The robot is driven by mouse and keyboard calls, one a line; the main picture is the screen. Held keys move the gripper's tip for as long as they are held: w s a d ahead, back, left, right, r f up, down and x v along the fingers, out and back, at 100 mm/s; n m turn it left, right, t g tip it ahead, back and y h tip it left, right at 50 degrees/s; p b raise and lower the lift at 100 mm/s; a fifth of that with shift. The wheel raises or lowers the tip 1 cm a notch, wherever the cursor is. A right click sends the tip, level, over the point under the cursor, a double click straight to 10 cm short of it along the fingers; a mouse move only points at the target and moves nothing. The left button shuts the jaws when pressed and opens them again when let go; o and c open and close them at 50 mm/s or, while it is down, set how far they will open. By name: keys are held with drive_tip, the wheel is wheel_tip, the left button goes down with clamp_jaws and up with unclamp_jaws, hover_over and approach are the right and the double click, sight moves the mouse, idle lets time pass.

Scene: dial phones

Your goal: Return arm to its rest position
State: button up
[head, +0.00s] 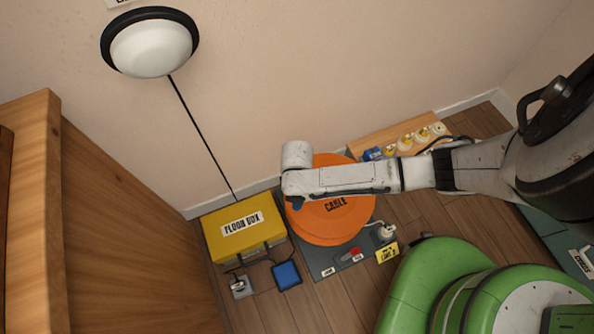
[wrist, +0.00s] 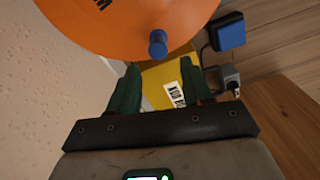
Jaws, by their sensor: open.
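My arm reaches in from the right side of the head view and extends left over an orange cable reel (head: 330,228). The gripper's fingers are not clear in the head view. In the wrist view my gripper (wrist: 168,80) has two dark green fingers spread apart with nothing between them. The orange reel (wrist: 110,25) fills the top of the wrist view, with a blue knob (wrist: 158,43) on it just beyond the fingers. A yellow floor box (head: 236,240) sits left of the reel and also shows behind the fingers in the wrist view (wrist: 160,80).
A grey base plate (head: 320,262) with a red switch (head: 350,254) lies under the reel. A blue block (head: 286,275) and a grey socket (head: 241,287) lie in front of the box. A wooden cabinet (head: 120,230) stands left. A round lamp (head: 150,48) is on the wall.

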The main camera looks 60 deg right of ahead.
drive_tip(key=shift+s, duration=0.1)
idle(0.4)
drive_tip(key=s+a+r+m, duration=0.5)
drive_tip(key=s+r, duration=0.3)
drive_tip(key=r, duration=0.4)
wheel_tip(320, 180, up, 29)
drive_tip(key=m+t+p, duration=0.1)
drive_tip(key=m+p, duration=0.2)
drive_tip(key=p, duration=2)
drive_tip(key=shift+s, duration=0.2)
drive_tip(key=shift+c, duration=0.6)
